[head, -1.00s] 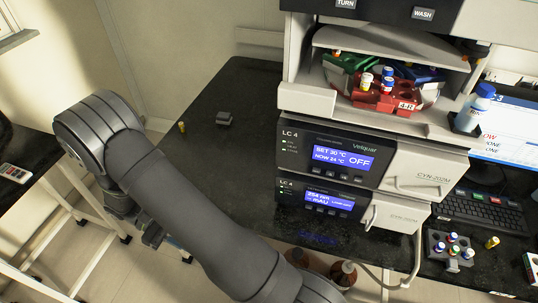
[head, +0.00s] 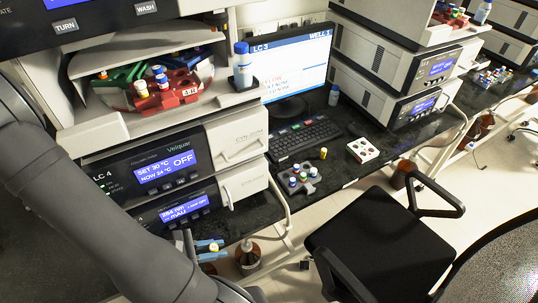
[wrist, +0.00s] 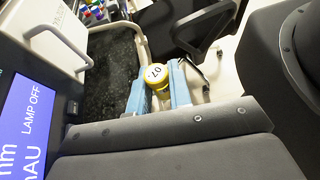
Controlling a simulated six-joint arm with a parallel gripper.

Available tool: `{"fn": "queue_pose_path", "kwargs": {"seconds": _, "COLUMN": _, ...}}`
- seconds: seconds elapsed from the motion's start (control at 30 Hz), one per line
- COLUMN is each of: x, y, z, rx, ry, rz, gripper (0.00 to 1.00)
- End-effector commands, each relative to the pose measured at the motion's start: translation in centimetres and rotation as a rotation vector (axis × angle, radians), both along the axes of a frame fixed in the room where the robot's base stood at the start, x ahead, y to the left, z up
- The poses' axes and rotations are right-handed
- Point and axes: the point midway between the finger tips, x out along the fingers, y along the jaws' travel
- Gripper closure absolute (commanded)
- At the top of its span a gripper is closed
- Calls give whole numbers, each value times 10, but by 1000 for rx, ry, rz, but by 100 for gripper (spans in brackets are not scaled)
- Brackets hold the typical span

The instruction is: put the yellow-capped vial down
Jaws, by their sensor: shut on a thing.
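My gripper (head: 209,250) is low in front of the LC 4 stack, near the bench's front edge. Its blue fingers are shut on a yellow-capped vial, whose cap shows between them in the wrist view (wrist: 157,74). The cap bears dark marks that I cannot read surely. The vial's body is mostly hidden, and I cannot tell whether its bottom touches anything. Another yellow vial (head: 323,153) stands on the dark bench (head: 338,174) by the keyboard, apart from my gripper. A grey rack (head: 313,179) holding several colour-capped vials stands to its left.
The LC 4 stack (head: 233,142) rises behind my gripper. Brown bottles (head: 247,254) stand below the edge. A black chair (head: 365,232) is in front. Bare bench shows around the grey rack.

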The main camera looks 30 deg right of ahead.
Motion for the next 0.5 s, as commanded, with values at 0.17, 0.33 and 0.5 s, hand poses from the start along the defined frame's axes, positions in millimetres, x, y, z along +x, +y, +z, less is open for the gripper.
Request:
{"fn": "queue_pose_path", "kwargs": {"seconds": 0.17, "x": -11, "y": -43, "z": 12, "rx": -1, "ry": 1, "rz": -12, "gripper": 100}}
{"fn": "queue_pose_path", "kwargs": {"seconds": 0.33, "x": -19, "y": -74, "z": 23, "rx": 0, "ry": -1, "rz": -8, "gripper": 100}}
{"fn": "queue_pose_path", "kwargs": {"seconds": 0.5, "x": -26, "y": -101, "z": 35, "rx": 0, "ry": -3, "rz": 4, "gripper": 100}}
